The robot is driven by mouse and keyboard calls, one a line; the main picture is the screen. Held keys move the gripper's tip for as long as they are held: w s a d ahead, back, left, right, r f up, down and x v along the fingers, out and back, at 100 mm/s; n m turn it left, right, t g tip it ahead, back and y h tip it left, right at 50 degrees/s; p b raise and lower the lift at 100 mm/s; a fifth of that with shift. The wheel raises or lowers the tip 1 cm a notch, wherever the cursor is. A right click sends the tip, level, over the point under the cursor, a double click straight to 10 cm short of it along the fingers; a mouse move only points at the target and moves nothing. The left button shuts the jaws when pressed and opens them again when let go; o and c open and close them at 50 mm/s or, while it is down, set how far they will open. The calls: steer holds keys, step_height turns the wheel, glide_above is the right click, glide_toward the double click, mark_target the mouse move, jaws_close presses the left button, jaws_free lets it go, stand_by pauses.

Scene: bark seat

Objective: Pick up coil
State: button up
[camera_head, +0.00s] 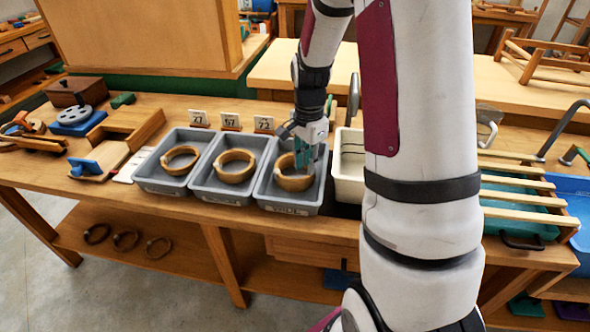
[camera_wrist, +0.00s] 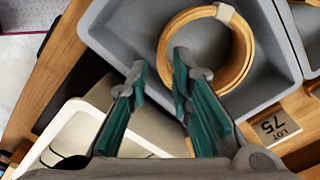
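Three pale brown coils lie in separate grey trays in the head view: a left coil (camera_head: 180,168), a middle coil (camera_head: 236,174) and a right coil (camera_head: 294,184). My gripper (camera_head: 306,160) points down over the right tray (camera_head: 290,204). In the wrist view my gripper (camera_wrist: 158,66) is open, with teal fingers apart. The right tray's coil (camera_wrist: 240,62) has a pale tie at its top. One fingertip overlaps the inside of its near rim; the other lies outside it. I cannot tell whether they touch the coil. My fingers partly hide it.
Number cards (camera_head: 231,121) stand behind the trays. A cream bin (camera_head: 348,182) stands right beside the right tray and also shows in the wrist view (camera_wrist: 78,140). Wooden slats (camera_head: 520,196) lie farther right. Several dark rings (camera_head: 126,240) rest on the lower shelf.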

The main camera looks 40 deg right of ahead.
mark_target(307, 176)
steer(key=f, duration=0.5)
steer(key=shift+w+d, duration=0.1)
steer(key=shift+d, duration=0.1)
jaws_close()
steer(key=shift+r, duration=0.15)
